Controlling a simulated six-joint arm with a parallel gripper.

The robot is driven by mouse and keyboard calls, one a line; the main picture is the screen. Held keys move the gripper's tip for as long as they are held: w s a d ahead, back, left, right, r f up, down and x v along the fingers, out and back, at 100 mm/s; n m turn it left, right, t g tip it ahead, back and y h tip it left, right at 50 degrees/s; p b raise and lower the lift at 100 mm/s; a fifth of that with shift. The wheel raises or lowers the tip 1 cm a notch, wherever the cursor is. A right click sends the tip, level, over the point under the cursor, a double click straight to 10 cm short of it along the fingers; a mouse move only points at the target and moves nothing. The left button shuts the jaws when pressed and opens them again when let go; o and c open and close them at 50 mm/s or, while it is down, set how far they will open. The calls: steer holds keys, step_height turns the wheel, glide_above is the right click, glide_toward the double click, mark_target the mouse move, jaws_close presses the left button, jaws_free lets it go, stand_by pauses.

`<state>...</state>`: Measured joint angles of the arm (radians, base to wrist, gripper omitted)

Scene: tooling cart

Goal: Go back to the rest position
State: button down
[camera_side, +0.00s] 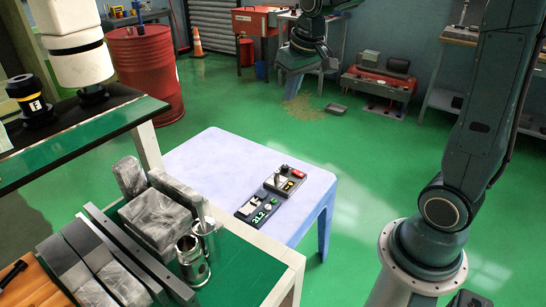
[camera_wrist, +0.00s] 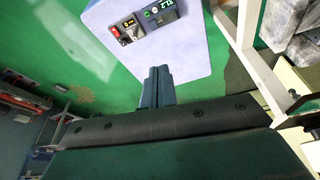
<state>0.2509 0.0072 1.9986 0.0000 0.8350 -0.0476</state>
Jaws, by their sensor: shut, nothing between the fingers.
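My gripper (camera_side: 291,92) hangs from my dark arm at the upper middle of the side view, in the air over the green floor. It is beyond the far edge of the pale lavender table (camera_side: 225,160) in that picture. In the wrist view the two blue-grey fingers of my gripper (camera_wrist: 157,72) are together, with nothing between them. In that view they overlap the edge of the lavender table (camera_wrist: 190,60). Nothing is seen touching the fingers.
A switch box (camera_side: 285,181) and a small display unit (camera_side: 258,208) sit on the lavender table. A cart with metal blocks (camera_side: 158,218) and steel cylinders (camera_side: 192,260) is at lower left. A red drum (camera_side: 147,70) and red machine (camera_side: 378,85) stand behind. Open floor lies between.

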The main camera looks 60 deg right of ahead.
steer(key=s+a+n+t, duration=0.1)
steer(key=s+a, duration=0.3)
steer(key=s, duration=0.6)
steer(key=s+a+r+n+t, duration=0.1)
steer(key=s+a, duration=0.4)
steer(key=s, duration=0.4)
steer(key=shift+s+a+r+y, duration=0.2)
steer(key=shift+s+a+y, duration=0.1)
steer(key=shift+s+y, duration=0.1)
